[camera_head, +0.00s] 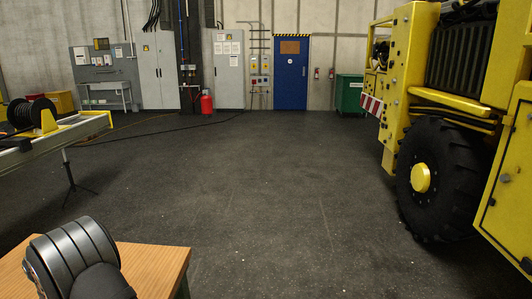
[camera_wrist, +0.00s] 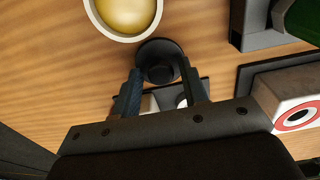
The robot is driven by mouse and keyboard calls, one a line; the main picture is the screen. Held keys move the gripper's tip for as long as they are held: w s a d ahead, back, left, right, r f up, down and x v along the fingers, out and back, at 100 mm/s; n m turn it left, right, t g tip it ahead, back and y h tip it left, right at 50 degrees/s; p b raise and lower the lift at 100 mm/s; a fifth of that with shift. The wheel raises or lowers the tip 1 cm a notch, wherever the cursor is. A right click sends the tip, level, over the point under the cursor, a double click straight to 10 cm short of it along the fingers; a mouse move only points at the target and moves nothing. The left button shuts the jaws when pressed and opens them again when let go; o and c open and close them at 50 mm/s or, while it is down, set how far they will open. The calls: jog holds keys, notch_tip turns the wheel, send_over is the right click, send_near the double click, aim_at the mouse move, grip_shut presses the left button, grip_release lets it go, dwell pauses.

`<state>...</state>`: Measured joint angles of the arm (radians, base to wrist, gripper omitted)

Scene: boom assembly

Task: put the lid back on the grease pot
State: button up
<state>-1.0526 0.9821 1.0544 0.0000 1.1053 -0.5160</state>
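The grease pot (camera_wrist: 123,16) is at the top of the wrist view, cut off by the edge. It has a pale rim and is uncovered, with yellow grease inside. A dark round piece (camera_wrist: 158,45), which looks like the lid, lies just below and right of the pot on the wooden bench. My gripper (camera_wrist: 160,72) has its two fingers apart, pointing at this dark piece, with its near part between the tips. I see no clear contact; how high the tips are above it is hard to tell. In the head view, pot and lid do not show.
A dark-framed tray with pale items (camera_wrist: 150,104) lies partly hidden beneath my fingers. At right are a dark holder (camera_wrist: 245,38) with a green object (camera_wrist: 302,18) and a pale block with a red ring (camera_wrist: 290,100). Bare bench top (camera_wrist: 50,60) lies to the left.

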jog(key=c, duration=0.8)
jog(key=shift+c, duration=0.2)
jog(key=shift+r, duration=0.15)
jog(key=shift+r, duration=1.85)
jog(key=w+d+r, duration=0.1)
jog(key=d+r, duration=0.4)
jog(key=d, duration=0.2)
jog(key=shift+h, duration=0.4)
jog(key=shift+f, duration=2.2)
